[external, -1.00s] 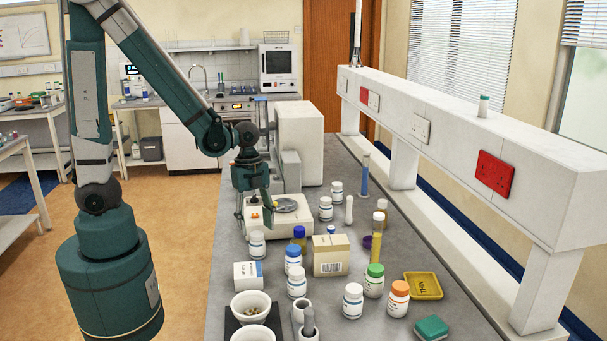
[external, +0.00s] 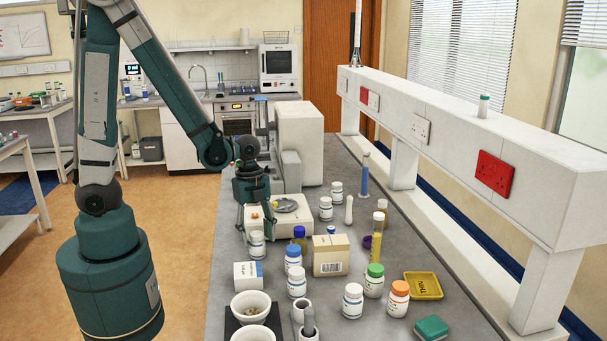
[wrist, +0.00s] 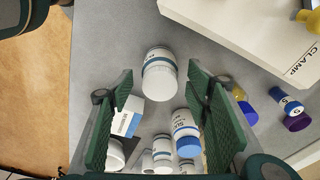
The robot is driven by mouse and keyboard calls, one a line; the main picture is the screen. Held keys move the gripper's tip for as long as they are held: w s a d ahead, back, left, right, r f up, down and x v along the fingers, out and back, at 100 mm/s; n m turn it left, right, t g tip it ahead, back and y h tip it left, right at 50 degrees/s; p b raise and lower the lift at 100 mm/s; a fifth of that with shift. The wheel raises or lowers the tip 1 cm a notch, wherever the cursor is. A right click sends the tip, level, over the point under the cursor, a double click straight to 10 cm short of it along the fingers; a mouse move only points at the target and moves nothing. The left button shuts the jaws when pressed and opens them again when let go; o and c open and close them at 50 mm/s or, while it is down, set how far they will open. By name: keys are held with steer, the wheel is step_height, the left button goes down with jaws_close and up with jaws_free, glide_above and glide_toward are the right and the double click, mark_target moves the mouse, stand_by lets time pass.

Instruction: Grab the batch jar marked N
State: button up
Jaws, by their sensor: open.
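Several white jars with blue-banded labels stand on the grey bench; I cannot read an N on any of them. One white-capped jar (external: 256,245) stands at the near left corner of the balance. In the wrist view this jar (wrist: 160,75) is ahead of and between my two green fingers, with a gap on each side. My gripper (external: 256,226) points down over that spot and is open and empty. Blue-capped (external: 293,256) and white-capped (external: 297,283) jars stand nearer the camera. Other white-capped jars stand at the right (external: 353,300) and farther back (external: 326,209).
The white balance (external: 295,222) is close to the right of my gripper. A small white box (external: 248,275) and a tan box (external: 330,256) stand nearer. Green-capped (external: 374,281) and orange-capped (external: 398,299) jars, a yellow tray (external: 423,286) and bowls (external: 251,304) occupy the front.

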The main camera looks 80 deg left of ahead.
steer(key=c, duration=1)
steer(key=shift+r, duration=0.5)
jaws_close()
steer(key=shift+r+p, duration=0.45)
steer(key=shift+r, duration=4.1)
